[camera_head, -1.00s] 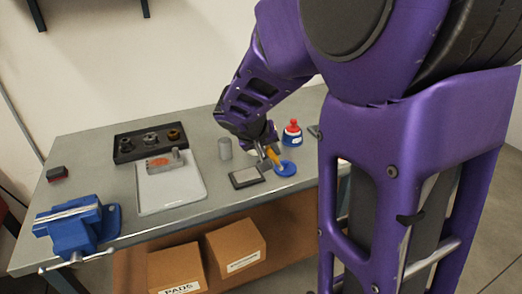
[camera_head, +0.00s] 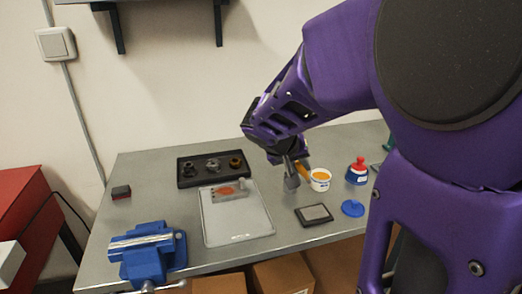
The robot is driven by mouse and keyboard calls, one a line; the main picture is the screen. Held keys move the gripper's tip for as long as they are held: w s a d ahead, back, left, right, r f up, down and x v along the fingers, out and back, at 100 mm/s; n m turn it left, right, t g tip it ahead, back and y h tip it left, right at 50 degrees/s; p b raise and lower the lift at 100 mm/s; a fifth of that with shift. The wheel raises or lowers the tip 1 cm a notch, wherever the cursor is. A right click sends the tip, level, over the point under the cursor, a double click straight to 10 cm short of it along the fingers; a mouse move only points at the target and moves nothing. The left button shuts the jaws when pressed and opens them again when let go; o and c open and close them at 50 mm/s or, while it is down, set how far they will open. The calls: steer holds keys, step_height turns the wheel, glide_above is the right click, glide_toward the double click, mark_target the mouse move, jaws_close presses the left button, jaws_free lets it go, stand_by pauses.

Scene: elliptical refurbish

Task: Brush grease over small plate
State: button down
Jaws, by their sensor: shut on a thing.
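My gripper (camera_head: 290,160) is over the right half of the bench, shut on a brush with an orange-yellow handle (camera_head: 301,174); the brush's far end is hard to make out. It is beside an open white tub of orange-yellow grease (camera_head: 320,179). I cannot tell whether the brush touches the tub. A small dark-framed grey plate (camera_head: 314,214) lies flat in front of the tub. A small grey metal piece with an orange patch (camera_head: 228,191) lies on a pale tray (camera_head: 237,226), left of my gripper. A blue round lid (camera_head: 352,208) lies right of the dark-framed plate.
A grey cylinder (camera_head: 291,184) stands just below my gripper. A blue and red bottle (camera_head: 357,171) stands to the right. A black rack of fittings (camera_head: 213,170) is at the back and a blue vise (camera_head: 149,252) at front left.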

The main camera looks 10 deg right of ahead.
steer(key=f+b, duration=0.2)
steer(key=f, duration=0.1)
steer(key=a+f+b, duration=0.1)
steer(key=shift+w+f, duration=0.2)
steer(key=shift+w, duration=0.1)
